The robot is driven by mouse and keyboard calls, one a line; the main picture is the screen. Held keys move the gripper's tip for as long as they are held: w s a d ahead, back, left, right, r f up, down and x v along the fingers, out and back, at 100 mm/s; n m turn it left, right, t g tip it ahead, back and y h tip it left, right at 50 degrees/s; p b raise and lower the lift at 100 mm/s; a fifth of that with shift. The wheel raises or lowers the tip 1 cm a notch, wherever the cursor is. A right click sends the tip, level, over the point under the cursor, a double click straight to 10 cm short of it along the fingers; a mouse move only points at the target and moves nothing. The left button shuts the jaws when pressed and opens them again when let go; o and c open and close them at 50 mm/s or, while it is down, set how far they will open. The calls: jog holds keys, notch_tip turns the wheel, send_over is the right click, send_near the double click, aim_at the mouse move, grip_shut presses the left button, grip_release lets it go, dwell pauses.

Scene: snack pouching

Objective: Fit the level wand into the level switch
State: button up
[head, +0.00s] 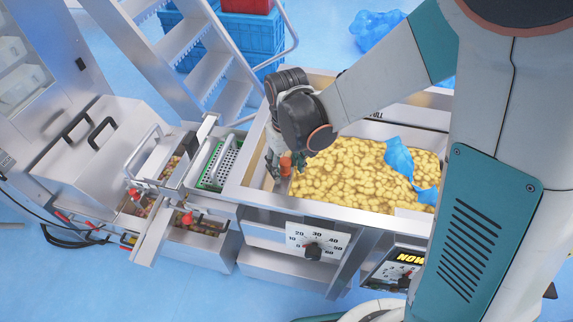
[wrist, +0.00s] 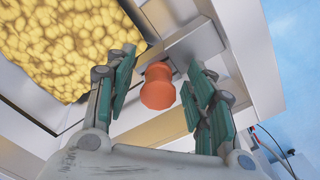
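An orange knob (wrist: 157,88) with a narrowed waist shows in the wrist view, in front of a grey metal bracket (wrist: 190,45); it looks like the level wand's grip, but I cannot tell for sure. In the head view the orange piece (head: 286,163) is small, at the left end of the food-filled bin. My gripper (wrist: 158,82) is open, with its green-padded fingers on either side of the knob and gaps showing. In the head view my gripper (head: 279,166) points down inside the bin's left end. I cannot make out the level switch clearly.
The metal bin (head: 248,196) holds a heap of yellow snacks (head: 350,175) with a blue bag (head: 399,156) on top. A dial panel (head: 318,243) is on its front. A green-edged tray (head: 217,165) and metal chutes stand left. Metal steps (head: 185,45) stand behind.

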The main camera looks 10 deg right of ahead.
jog(key=shift+r, duration=3.8)
jog(key=shift+s+d+r, duration=0.15)
jog(key=shift+d+r, duration=0.05)
jog(key=s+d+r+m+t, duration=0.4)
jog(key=s+d+r+t, duration=0.3)
jog(key=s+d, duration=0.5)
jog(key=shift+d+r+b, duration=0.4)
jog(key=shift+d+r, duration=0.4)
jog(key=shift+r, duration=0.15)
